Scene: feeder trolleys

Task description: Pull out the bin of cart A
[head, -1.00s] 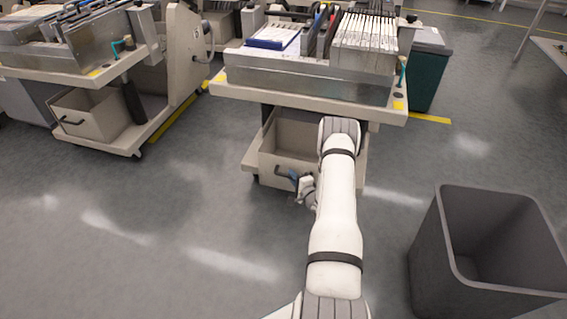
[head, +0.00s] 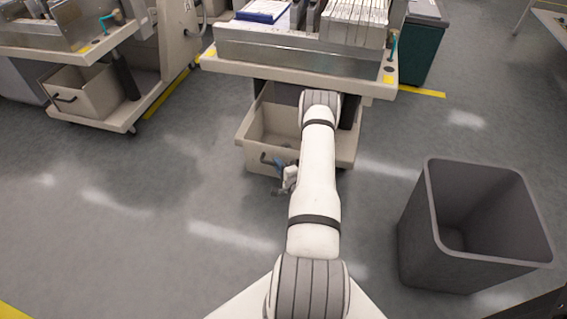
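A cream trolley (head: 358,84) with a steel rack on top stands ahead in the head view; no letter is readable on it. Its beige bin (head: 250,156) sits low under the worktop and sticks out in front toward me. The bin's inside shows empty at the left; my arm hides part of its right side. My gripper (head: 279,167) is at the dark handle on the bin's front. Its fingers are small and partly hidden, but they appear closed around the handle.
A large grey open container (head: 425,235) stands on the floor at the right. Another trolley (head: 105,118) with its own bin (head: 85,97) stands at the left. A green container (head: 420,55) is behind right. Floor between the left trolley and my arm is clear.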

